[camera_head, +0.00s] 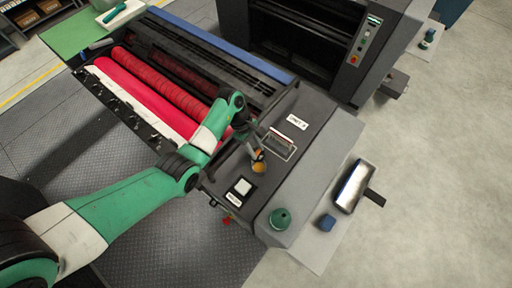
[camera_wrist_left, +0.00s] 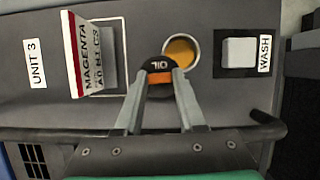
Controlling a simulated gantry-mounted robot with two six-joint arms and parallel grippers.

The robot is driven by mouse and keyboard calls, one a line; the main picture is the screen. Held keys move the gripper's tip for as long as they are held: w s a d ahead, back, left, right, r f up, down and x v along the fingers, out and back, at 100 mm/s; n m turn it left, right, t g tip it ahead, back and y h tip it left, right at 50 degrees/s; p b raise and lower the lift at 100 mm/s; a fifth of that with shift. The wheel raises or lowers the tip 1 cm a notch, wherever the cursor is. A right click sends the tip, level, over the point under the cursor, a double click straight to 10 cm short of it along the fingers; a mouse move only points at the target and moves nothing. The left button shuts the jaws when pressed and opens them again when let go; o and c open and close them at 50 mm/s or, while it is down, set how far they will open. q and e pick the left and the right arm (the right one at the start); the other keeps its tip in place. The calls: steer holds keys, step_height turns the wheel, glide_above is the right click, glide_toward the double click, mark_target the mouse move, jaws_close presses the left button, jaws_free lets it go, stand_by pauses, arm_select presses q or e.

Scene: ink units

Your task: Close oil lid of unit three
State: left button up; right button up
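The oil lid (camera_wrist_left: 160,66) of unit three is black with the word OIL and an orange part below it. It stands open beside the round oil opening (camera_wrist_left: 182,50), which shows amber inside. The opening also shows in the head view (camera_head: 259,168). My left gripper (camera_wrist_left: 163,78) reaches down to the lid, with one finger at each side of it; whether they press on it I cannot tell. In the head view the left gripper (camera_head: 258,154) is just above the opening and partly hides the lid. My right gripper is in neither view.
The UNIT 3 label (camera_wrist_left: 36,63) and a raised magenta ink panel (camera_wrist_left: 88,55) are left of the lid in the wrist view. The white WASH button (camera_wrist_left: 239,51) is to the right. A green cap (camera_head: 280,218) sits at the machine's front corner. Red rollers (camera_head: 160,85) lie behind my arm.

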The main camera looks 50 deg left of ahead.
arm_select(q)
jaws_close()
steer(key=m+g+b, duration=0.1)
steer(key=m+b, duration=0.1)
steer(key=d+m+b, duration=0.1)
steer(key=m+b, duration=0.1)
steer(key=m, duration=0.1)
steer(key=shift+w+d+f+g, duration=0.15)
steer(key=shift+w+g, duration=0.05)
steer(key=shift+g, duration=0.2)
steer(key=shift+s+d+m+g+b, duration=0.1)
steer(key=shift+d+m+g+b, duration=0.25)
steer(key=shift+m, duration=0.35)
steer(key=shift+w+m+g+b, duration=0.1)
steer(key=shift+m+g+b, duration=0.1)
steer(key=shift+m+b, duration=0.35)
steer(key=shift+s+d+m+g+b, duration=0.1)
steer(key=shift+d+m+g+b, duration=0.15)
steer(key=shift+m, duration=0.6)
steer(key=shift+r, duration=0.2)
steer(key=o, duration=0.6)
jaws_free()
steer(key=shift+y, duration=0.3)
steer(key=shift+c, duration=0.2)
